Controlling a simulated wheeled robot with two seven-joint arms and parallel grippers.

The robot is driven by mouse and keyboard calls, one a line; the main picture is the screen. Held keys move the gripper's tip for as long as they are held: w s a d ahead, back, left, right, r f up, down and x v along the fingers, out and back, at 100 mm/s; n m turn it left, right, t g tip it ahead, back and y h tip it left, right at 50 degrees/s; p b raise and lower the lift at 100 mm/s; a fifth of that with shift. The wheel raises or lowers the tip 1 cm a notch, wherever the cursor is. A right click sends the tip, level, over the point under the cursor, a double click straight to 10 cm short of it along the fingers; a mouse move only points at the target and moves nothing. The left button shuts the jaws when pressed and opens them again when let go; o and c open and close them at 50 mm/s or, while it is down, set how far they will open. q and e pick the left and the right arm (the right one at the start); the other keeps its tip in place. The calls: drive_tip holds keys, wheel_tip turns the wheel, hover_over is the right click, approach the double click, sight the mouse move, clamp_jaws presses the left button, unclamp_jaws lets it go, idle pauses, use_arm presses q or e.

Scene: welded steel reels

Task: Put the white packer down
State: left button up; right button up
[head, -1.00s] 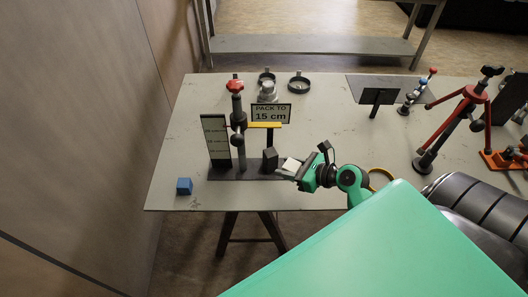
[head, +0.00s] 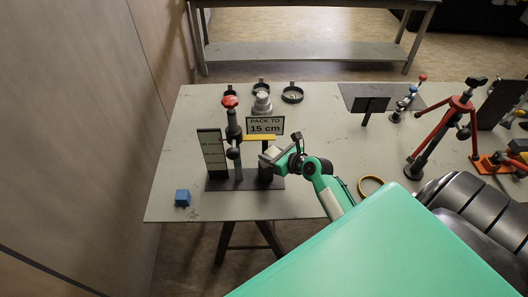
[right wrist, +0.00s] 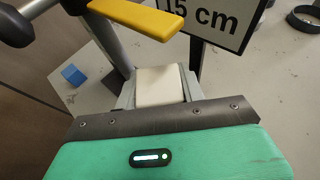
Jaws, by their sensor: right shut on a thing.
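My right gripper (head: 269,155) is shut on the white packer (head: 273,152), a small pale block. In the right wrist view the packer (right wrist: 160,86) sits between the jaws. In the head view the gripper is at the dark block (head: 265,172) on the gauge's base plate (head: 220,184), its tips overlapping the block's top. I cannot tell whether the packer touches the block. The yellow arm (head: 259,138) of the gauge shows just above the packer in the picture; the wrist view also shows the arm (right wrist: 140,17). My left gripper is not in view.
The gauge's post (head: 234,130) with a red knob and the marked scale board (head: 212,152) stand left of the gripper. The "PACK TO 15 cm" sign (head: 265,125) is behind it. A blue cube (head: 183,198) lies at the table's front left. A yellow ring (head: 371,186) lies right.

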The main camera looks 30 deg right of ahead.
sight(268, 150)
drive_tip(key=w, duration=0.3)
drive_tip(key=shift+w+a, duration=0.1)
drive_tip(key=shift+a, duration=0.25)
wheel_tip(268, 150, down, 4)
drive_tip(key=shift+r+p, duration=0.2)
drive_tip(key=shift+p, duration=0.2)
drive_tip(key=shift+f, duration=0.15)
drive_tip(key=o, duration=1.1)
drive_tip(key=shift+o, duration=0.2)
drive_tip(key=shift+s+r, duration=0.2)
drive_tip(key=b+v, duration=0.1)
drive_tip(key=v, duration=1)
drive_tip(key=shift+s+b, duration=0.35)
drive_tip(key=shift+b, duration=0.05)
